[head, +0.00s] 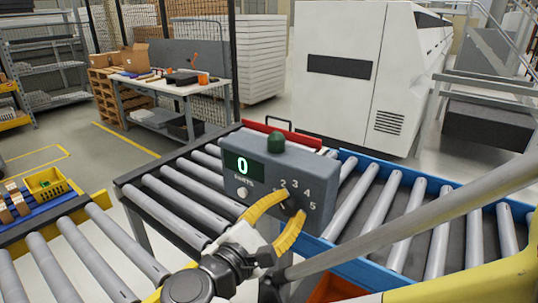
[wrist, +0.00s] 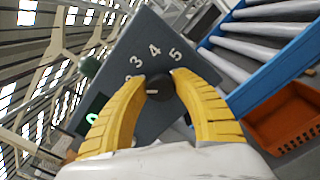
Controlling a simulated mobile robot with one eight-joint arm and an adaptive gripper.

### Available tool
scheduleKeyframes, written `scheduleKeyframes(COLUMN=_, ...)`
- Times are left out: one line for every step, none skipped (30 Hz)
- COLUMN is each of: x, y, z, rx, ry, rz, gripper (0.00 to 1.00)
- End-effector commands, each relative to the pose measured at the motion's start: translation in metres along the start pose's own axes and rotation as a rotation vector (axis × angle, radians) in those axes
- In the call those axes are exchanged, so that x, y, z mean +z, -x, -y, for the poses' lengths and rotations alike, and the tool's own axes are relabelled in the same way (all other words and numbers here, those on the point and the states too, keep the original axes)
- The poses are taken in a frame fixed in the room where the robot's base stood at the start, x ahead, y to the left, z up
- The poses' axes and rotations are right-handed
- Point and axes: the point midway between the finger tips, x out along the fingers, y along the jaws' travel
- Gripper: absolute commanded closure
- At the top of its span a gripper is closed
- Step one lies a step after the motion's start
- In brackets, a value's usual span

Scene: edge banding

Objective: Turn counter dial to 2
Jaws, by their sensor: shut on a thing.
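The counter box (head: 258,173) is grey, with a green lit display (head: 243,166) reading 0 and a green dome button (head: 276,142) on top. Its dark round dial (head: 291,208) is at the lower right of its face, with 2, 3, 4 and 5 visible around it. My gripper (head: 292,204) has its yellow fingers shut on the dial, one on each side. In the wrist view the dial (wrist: 160,92) sits between the fingertips (wrist: 159,80); its white mark points left, below a numeral partly hidden by the left finger. Lower numerals are hidden.
Roller conveyors (head: 170,203) run behind and beside the box, with a blue rail (head: 400,178) on the right. An orange crate (wrist: 285,115) is low at the right. A workbench (head: 170,86) and a white machine (head: 355,75) stand farther back.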

Motion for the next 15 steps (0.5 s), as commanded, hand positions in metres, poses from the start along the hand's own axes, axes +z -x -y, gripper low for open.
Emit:
scheduleKeyframes(x=0.0003, y=-0.0002, z=-0.0002, rx=0.0, ry=-0.006, rz=0.001, gripper=0.99)
scheduleKeyframes(x=0.0003, y=-0.0002, z=-0.0002, rx=0.0, ry=-0.01, rz=0.001, gripper=0.99)
scheduleKeyframes(x=0.0003, y=-0.0002, z=-0.0002, rx=0.0, ry=-0.012, rz=0.001, gripper=0.99)
scheduleKeyframes(x=0.0003, y=-0.0002, z=-0.0003, rx=0.001, ry=-0.014, rz=0.001, gripper=0.99)
scheduleKeyframes(x=0.0003, y=-0.0002, z=-0.0003, rx=0.001, ry=-0.015, rz=0.001, gripper=0.99)
scheduleKeyframes(x=0.0003, y=-0.0002, z=-0.0003, rx=0.001, ry=-0.015, rz=0.001, gripper=0.99)
scheduleKeyframes(x=0.0003, y=-0.0002, z=-0.0003, rx=0.001, ry=-0.015, rz=0.001, gripper=0.99)
scheduleKeyframes(x=0.0003, y=-0.0002, z=-0.0003, rx=0.001, ry=-0.015, rz=0.001, gripper=0.99)
scheduleKeyframes(x=0.0003, y=-0.0002, z=-0.0003, rx=0.001, ry=-0.015, rz=0.001, gripper=0.99)
scheduleKeyframes(x=0.0003, y=-0.0002, z=-0.0003, rx=0.001, ry=-0.015, rz=0.001, gripper=0.99)
scheduleKeyframes(x=0.0003, y=-0.0002, z=-0.0003, rx=0.001, ry=-0.015, rz=0.001, gripper=0.99)
scheduleKeyframes(x=0.0003, y=-0.0002, z=-0.0003, rx=0.001, ry=-0.015, rz=0.001, gripper=0.99)
scheduleKeyframes(x=0.0003, y=-0.0002, z=-0.0003, rx=0.001, ry=-0.014, rz=0.001, gripper=0.99)
scheduleKeyframes(x=0.0003, y=-0.0002, z=-0.0004, rx=0.001, ry=-0.014, rz=0.001, gripper=0.99)
scheduleKeyframes(x=0.0003, y=-0.0002, z=-0.0004, rx=0.001, ry=-0.014, rz=0.001, gripper=0.56)
